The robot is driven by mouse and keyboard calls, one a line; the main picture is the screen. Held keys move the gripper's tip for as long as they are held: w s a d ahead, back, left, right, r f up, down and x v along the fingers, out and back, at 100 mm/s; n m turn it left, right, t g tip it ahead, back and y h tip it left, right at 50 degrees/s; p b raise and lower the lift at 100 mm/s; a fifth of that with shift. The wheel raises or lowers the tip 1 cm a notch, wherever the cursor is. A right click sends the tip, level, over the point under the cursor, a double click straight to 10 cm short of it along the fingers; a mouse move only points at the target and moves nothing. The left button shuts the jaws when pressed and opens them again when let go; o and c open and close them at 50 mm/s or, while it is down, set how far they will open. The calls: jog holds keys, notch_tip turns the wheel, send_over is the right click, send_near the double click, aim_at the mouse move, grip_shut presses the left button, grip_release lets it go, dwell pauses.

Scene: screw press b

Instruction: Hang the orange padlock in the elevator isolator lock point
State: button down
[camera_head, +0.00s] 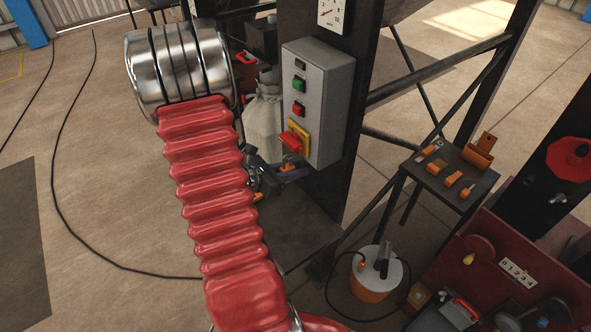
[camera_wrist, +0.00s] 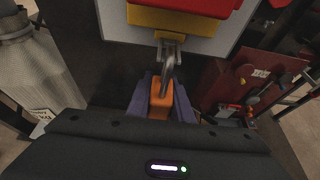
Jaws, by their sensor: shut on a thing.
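The orange padlock (camera_wrist: 158,101) is between the purple fingers of my gripper (camera_wrist: 161,97), which is shut on it. Its grey shackle (camera_wrist: 168,68) points up toward the isolator. The isolator has a red handle (camera_head: 291,142) on a yellow plate (camera_head: 299,131), low on a grey control box (camera_head: 318,100). In the wrist view a small metal lock point (camera_wrist: 169,37) shows just under the yellow plate. The shackle's top overlaps it in the picture; I cannot tell whether it passes through. In the head view my gripper (camera_head: 291,173) is just below the red handle, partly hidden by my arm.
A small dark table (camera_head: 450,172) with several orange items stands right of the box. An orange-and-white bucket (camera_head: 371,285) is on the floor below. A pale sack (camera_head: 264,112) hangs left of the box. A dark red panel (camera_head: 480,260) stands at lower right.

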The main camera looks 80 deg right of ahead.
dwell(0.4)
jog(key=c, duration=1.5)
grip_release()
jog(key=shift+w, duration=0.1)
jog(key=v, duration=1.3)
jog(key=shift+w+a+r, duration=0.15)
jog(key=shift+a, duration=0.15)
